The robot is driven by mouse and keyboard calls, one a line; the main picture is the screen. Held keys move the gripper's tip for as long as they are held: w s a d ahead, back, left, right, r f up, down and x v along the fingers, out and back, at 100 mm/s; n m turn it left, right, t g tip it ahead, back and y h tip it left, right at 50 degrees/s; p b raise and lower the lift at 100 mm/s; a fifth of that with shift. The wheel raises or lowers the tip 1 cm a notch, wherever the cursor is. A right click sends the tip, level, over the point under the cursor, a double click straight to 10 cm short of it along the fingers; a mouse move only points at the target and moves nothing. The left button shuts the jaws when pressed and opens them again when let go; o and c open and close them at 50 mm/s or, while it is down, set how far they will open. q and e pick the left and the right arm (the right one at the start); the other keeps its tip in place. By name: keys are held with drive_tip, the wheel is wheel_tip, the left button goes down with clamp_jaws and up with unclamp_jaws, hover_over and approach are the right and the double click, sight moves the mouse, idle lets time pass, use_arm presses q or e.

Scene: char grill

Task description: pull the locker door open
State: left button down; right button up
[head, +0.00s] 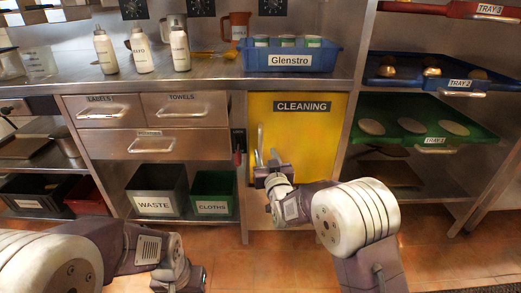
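The yellow locker door (312,133) labelled CLEANING stands under the counter and looks closed, flush in its steel frame. Its upright metal handle (260,140) is near the door's left edge. My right gripper (266,163) is at the lower part of this handle, in front of the door. Its fingers are small and partly hidden by my own wrist, so I cannot tell whether they are around the handle or shut on it. My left arm reaches in at the lower left; its fingers do not show.
Drawers (185,108) and the WASTE (157,190) and CLOTHS (213,193) bins are left of the locker. A rack with a green tray (470,143) and a blue tray (395,82) stands right. The tiled floor before the door is clear except for my arms.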

sight(261, 142)
drive_tip(key=w+p, duration=0.2)
drive_tip(key=p, duration=0.1)
drive_tip(key=w+r+p, duration=0.1)
drive_tip(key=w, duration=0.1)
drive_tip(key=shift+w+a+p, duration=0.1)
drive_tip(key=shift+a+p, duration=0.25)
drive_tip(key=w, duration=0.1)
drive_tip(key=w+b, duration=0.1)
drive_tip(key=w+f+b, duration=0.1)
drive_tip(key=shift+w+a+f, duration=0.1)
drive_tip(key=shift+w+a, duration=0.3)
drive_tip(key=shift+w+a+b, duration=0.1)
drive_tip(key=shift+w+b, duration=0.2)
drive_tip(key=shift+w, duration=0.1)
clamp_jaws()
